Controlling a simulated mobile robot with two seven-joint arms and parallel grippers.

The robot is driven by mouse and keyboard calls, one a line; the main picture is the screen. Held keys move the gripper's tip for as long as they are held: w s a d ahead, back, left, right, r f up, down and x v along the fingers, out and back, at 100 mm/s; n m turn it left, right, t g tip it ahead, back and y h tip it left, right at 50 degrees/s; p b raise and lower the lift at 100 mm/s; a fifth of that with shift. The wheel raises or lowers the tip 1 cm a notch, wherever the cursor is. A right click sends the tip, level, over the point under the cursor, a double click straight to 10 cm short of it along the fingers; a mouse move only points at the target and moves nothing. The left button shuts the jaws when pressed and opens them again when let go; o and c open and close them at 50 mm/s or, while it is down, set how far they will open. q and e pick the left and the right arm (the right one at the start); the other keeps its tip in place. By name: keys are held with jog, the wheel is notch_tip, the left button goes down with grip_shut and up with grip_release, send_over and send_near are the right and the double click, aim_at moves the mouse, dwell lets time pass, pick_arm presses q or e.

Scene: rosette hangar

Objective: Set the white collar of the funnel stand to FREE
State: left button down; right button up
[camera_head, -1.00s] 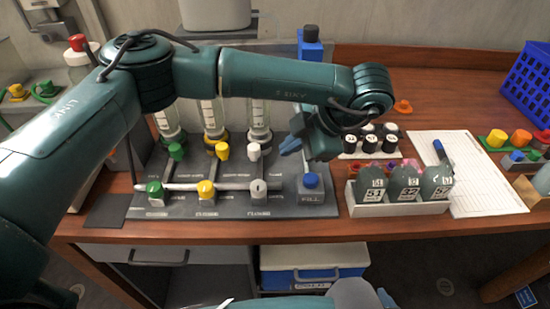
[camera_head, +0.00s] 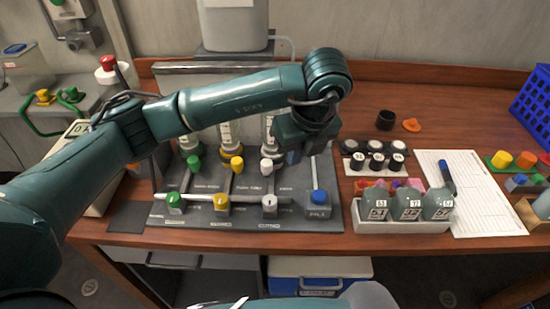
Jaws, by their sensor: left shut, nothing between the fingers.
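The funnel stand (camera_head: 245,238) is a grey panel on the table with several clear tubes. It carries green, yellow and white fittings. In the upper row, the white one (camera_head: 267,166) is at the right, partly beside my gripper. In the front row, a white collar or knob (camera_head: 269,205) sits right of the yellow one (camera_head: 221,205). The collar's setting and lettering are too small to read. My left gripper (camera_head: 293,156) is shut and empty, hanging just right of the upper white fitting, apparently above the panel. Its fingertips are hard to make out. My right gripper is not in view.
A blue-topped grey block labelled FILL (camera_head: 318,211) stands at the panel's right end. Further right are a white tray of bottles (camera_head: 350,239), black-capped vials (camera_head: 376,160) and a paper sheet (camera_head: 470,195). My left arm covers the tubes' middle.

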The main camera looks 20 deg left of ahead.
pick_arm(q)
jog(key=a+f, duration=0.1)
jog(key=f, duration=0.2)
jog(key=w+f+n+p, duration=0.1)
jog(key=f, duration=0.2)
jog(key=a+f+n+p, duration=0.1)
jog(key=f, duration=0.2)
jog(key=shift+w+a+f, duration=0.3)
jog(key=shift+a+f, duration=0.05)
jog(key=shift+w+a+r+p, duration=0.2)
jog(key=shift+w+a+p, duration=0.4)
jog(key=shift+w+a, duration=0.35)
jog(key=shift+w+a+f, duration=0.1)
jog(key=shift+w+a, duration=0.2)
jog(key=shift+a, duration=0.15)
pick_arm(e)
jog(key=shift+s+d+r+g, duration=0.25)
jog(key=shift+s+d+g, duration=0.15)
pick_arm(q)
jog(key=shift+w, duration=0.1)
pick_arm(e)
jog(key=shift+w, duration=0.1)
